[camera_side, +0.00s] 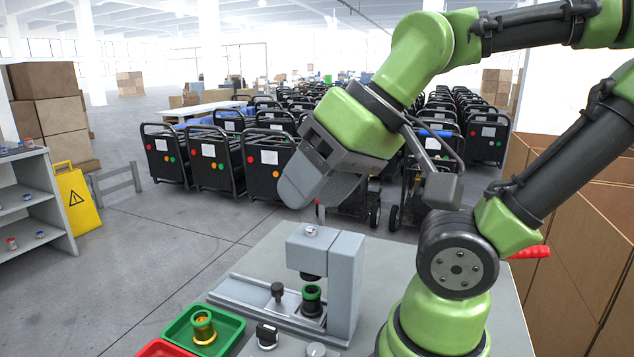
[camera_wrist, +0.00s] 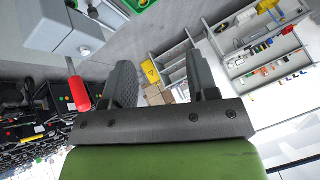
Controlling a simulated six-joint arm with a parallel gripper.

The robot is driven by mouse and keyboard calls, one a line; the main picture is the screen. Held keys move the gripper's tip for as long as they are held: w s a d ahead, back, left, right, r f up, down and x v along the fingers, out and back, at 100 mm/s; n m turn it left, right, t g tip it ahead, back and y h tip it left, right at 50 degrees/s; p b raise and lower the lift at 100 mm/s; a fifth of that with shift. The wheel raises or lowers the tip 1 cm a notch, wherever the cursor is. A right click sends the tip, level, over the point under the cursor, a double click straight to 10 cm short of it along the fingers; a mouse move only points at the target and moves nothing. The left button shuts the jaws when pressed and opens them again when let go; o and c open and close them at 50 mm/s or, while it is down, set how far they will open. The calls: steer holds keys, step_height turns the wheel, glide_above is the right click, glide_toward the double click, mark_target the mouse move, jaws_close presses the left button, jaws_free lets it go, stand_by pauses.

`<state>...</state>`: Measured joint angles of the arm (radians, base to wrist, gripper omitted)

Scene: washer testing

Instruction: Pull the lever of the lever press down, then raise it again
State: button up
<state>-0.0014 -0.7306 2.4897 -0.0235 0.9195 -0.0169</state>
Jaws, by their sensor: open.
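The lever press (camera_side: 345,270) is a grey block on a base plate on the table. Its lever (camera_side: 321,214) rises from the press head; in the side view only a short piece of rod shows below my gripper. In the wrist view the lever's red handle (camera_wrist: 78,92) shows beside the left finger, outside the gap between the fingers, and the press head (camera_wrist: 50,28) is at upper left. My gripper (camera_side: 312,190) is open, above the press head. I cannot tell whether a finger touches the handle.
A dark cup with a green rim (camera_side: 312,296) stands under the press head. A green tray (camera_side: 225,342) with a gold part and a red tray (camera_side: 160,348) are at front left. A red handle-like thing (camera_side: 530,253) shows at right behind my arm. Boxes stand farther right.

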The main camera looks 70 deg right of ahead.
steer(key=shift+r, duration=0.1)
stand_by(0.3)
steer(key=w+d+f+n+g+h, duration=0.4)
steer(key=w+d+n+g+h, duration=0.2)
steer(key=n+g+h, duration=0.25)
steer(key=w+d+f+n+g+h, duration=0.45)
steer(key=d+n+g+h, duration=0.2)
steer(key=g+h, duration=0.2)
steer(key=x, duration=0.9)
steer(key=shift+r, duration=0.4)
jaws_close()
